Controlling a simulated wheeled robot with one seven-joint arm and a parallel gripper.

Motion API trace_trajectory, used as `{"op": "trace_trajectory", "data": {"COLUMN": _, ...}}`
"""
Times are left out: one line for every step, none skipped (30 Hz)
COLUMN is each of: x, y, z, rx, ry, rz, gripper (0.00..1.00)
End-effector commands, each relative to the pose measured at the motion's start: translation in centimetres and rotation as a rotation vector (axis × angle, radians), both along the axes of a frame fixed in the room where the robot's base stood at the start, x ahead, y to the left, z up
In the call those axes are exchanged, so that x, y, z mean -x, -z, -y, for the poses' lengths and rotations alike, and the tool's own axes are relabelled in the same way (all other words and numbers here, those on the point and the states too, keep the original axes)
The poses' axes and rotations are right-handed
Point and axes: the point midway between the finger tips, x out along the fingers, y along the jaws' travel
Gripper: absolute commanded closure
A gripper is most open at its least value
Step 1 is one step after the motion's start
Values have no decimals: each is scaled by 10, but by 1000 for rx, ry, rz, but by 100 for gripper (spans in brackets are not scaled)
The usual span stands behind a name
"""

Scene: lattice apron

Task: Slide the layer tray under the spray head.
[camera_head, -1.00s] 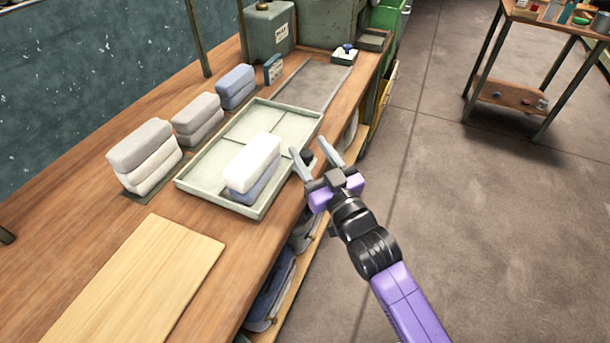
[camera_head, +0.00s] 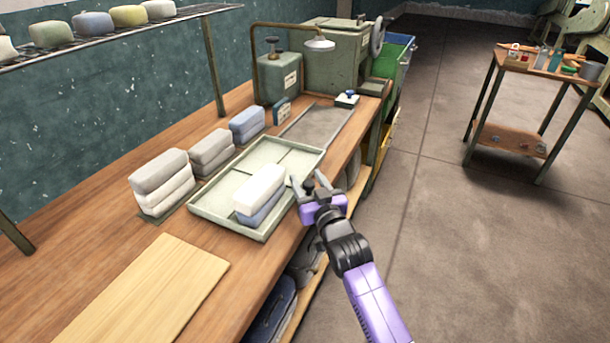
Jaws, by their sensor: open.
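The layer tray (camera_head: 210,218) is pale green, shallow and divided by low ribs. It lies on the wooden bench with a white block (camera_head: 261,184) stacked on a blue one (camera_head: 262,213) in its near right part. The spray head (camera_head: 320,45) is a pale disc on a bent pipe from a green tank, at the bench's far end. My gripper (camera_head: 308,182) is open at the tray's right side, its fingers close to the rim. I cannot tell whether a finger touches or straddles the rim.
A grey flat plate (camera_head: 318,124) lies beyond the tray, towards the spray head. Grey block stacks (camera_head: 163,180) and a blue stack (camera_head: 247,123) stand along the tray's left. A pale board (camera_head: 145,290) lies nearer me.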

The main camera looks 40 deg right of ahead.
Motion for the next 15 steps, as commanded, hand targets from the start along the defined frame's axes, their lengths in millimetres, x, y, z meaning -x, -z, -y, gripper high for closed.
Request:
{"op": "trace_trajectory", "data": {"x": -6, "y": 0, "z": 3, "rx": 0, "ry": 1, "rz": 0, "gripper": 48}}
{"op": "trace_trajectory", "data": {"x": -8, "y": -1, "z": 4, "rx": 0, "ry": 1, "rz": 1, "gripper": 48}}
{"op": "trace_trajectory", "data": {"x": -11, "y": -1, "z": 6, "rx": 0, "ry": 1, "rz": 1, "gripper": 48}}
{"op": "trace_trajectory", "data": {"x": -13, "y": 0, "z": 7, "rx": 0, "ry": 1, "rz": 1, "gripper": 48}}
{"op": "trace_trajectory", "data": {"x": -14, "y": 0, "z": 7, "rx": 0, "ry": 1, "rz": 0, "gripper": 48}}
{"op": "trace_trajectory", "data": {"x": -16, "y": 0, "z": 8, "rx": 1, "ry": 1, "rz": 0, "gripper": 48}}
{"op": "trace_trajectory", "data": {"x": -17, "y": 0, "z": 8, "rx": 1, "ry": 1, "rz": 0, "gripper": 48}}
{"op": "trace_trajectory", "data": {"x": -17, "y": 0, "z": 9, "rx": 1, "ry": 0, "rz": 0, "gripper": 48}}
{"op": "trace_trajectory", "data": {"x": -18, "y": 0, "z": 9, "rx": 1, "ry": 0, "rz": 0, "gripper": 48}}
{"op": "trace_trajectory", "data": {"x": -18, "y": 0, "z": 9, "rx": 1, "ry": 0, "rz": 0, "gripper": 48}}
{"op": "trace_trajectory", "data": {"x": -18, "y": 0, "z": 9, "rx": 1, "ry": 0, "rz": 0, "gripper": 48}}
{"op": "trace_trajectory", "data": {"x": -18, "y": 0, "z": 9, "rx": 1, "ry": 0, "rz": 0, "gripper": 48}}
{"op": "trace_trajectory", "data": {"x": -18, "y": 0, "z": 9, "rx": 1, "ry": 0, "rz": 0, "gripper": 48}}
{"op": "trace_trajectory", "data": {"x": -18, "y": 0, "z": 9, "rx": 1, "ry": 0, "rz": 0, "gripper": 48}}
{"op": "trace_trajectory", "data": {"x": -18, "y": 0, "z": 9, "rx": 1, "ry": 0, "rz": 0, "gripper": 48}}
